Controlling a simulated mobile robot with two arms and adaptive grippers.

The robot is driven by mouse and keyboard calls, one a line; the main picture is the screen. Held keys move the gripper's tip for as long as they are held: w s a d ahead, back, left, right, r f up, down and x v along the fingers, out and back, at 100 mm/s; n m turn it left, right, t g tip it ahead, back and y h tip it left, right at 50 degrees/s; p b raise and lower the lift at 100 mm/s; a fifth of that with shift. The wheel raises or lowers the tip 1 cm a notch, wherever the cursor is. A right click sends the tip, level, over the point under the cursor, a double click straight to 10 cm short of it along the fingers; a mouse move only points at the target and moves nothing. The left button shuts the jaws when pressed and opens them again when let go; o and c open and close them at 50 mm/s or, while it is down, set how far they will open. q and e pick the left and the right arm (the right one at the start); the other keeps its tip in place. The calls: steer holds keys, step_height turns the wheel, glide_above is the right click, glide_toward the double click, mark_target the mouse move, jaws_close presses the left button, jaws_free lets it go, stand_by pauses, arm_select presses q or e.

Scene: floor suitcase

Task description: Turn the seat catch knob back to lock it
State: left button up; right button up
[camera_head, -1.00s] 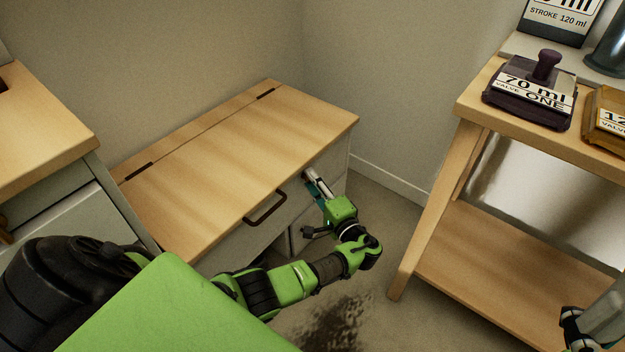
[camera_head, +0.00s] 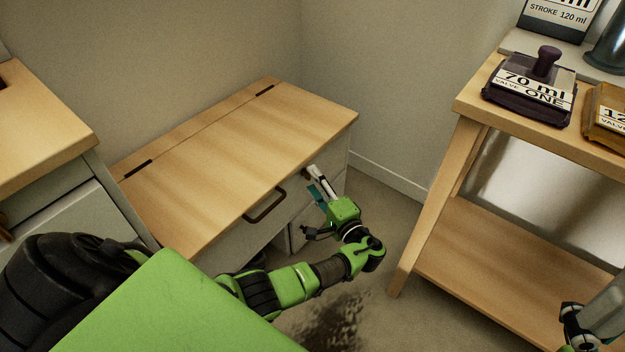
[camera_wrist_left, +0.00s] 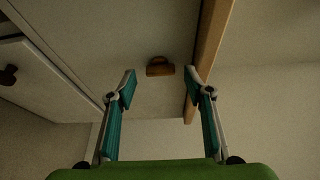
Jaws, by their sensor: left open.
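The seat is a wooden lid (camera_head: 230,170) lying closed on a pale chest, with a dark handle (camera_head: 265,205) at its front edge. The catch knob (camera_wrist_left: 160,67) is small and brown, on the pale front panel below the wooden edge. In the head view the knob (camera_head: 306,173) is a small dark spot by my fingertips. My left gripper (camera_head: 317,180) is at the chest front; in the left wrist view its open fingers (camera_wrist_left: 160,80) stand either side of the knob, apart from it. Part of my right arm's end (camera_head: 578,322) shows at the lower right, its fingers unclear.
A wooden stand (camera_head: 455,150) on the right carries a dark block marked 70 ml (camera_head: 530,95) and a yellowish block (camera_head: 607,112). A wooden-topped cabinet (camera_head: 45,115) stands at the left. Floor shows between chest and stand.

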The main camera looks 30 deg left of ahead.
arm_select(q)
steer(key=v, duration=1)
steer(key=shift+d, duration=0.3)
steer(key=shift+s, duration=0.1)
